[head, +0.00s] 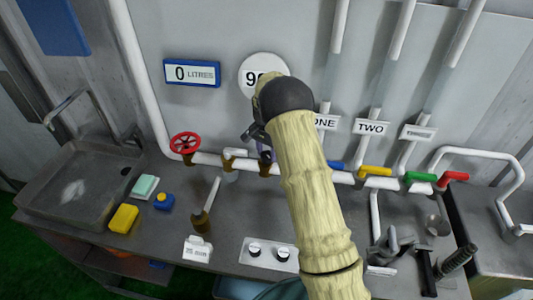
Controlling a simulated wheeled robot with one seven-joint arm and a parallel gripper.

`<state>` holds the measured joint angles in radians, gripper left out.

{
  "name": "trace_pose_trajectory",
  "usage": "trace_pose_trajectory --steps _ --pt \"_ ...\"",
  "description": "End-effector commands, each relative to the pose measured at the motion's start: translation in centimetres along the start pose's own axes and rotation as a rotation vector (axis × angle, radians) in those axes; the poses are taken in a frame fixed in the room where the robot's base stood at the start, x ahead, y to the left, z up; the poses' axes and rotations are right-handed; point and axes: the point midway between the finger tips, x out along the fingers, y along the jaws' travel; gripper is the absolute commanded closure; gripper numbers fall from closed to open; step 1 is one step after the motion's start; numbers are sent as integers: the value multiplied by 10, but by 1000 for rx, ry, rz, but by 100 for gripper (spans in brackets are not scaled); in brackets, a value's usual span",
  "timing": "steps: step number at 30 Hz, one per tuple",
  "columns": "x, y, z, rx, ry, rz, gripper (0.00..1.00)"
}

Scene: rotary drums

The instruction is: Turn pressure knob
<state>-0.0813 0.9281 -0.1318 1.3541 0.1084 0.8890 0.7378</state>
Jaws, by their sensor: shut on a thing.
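My arm reaches up across the middle of the head view. My gripper (257,136) is at the white pipe below the round dial, mostly hidden behind my own wrist. It is shut on a small dark purplish knob (266,153) on the pipe, of which only a sliver shows. The knob's turn angle cannot be seen. The round white dial (262,72) above begins with a "9"; the rest is covered by my arm.
A red valve wheel (185,145) is left on the same pipe (207,159). Blue, yellow (375,171), green and red handles are to the right. A sink (75,180) is at left. A panel with two knobs (268,252) sits in front. Tools lie at right.

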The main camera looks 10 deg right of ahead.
Motion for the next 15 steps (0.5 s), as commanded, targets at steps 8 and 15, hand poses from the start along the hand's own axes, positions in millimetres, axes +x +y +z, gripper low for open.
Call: trace_pose_trajectory --steps 8,15 --pt "-2 -1 -1 47 1 -2 80" --pt "-2 -1 -1 48 1 -3 80"
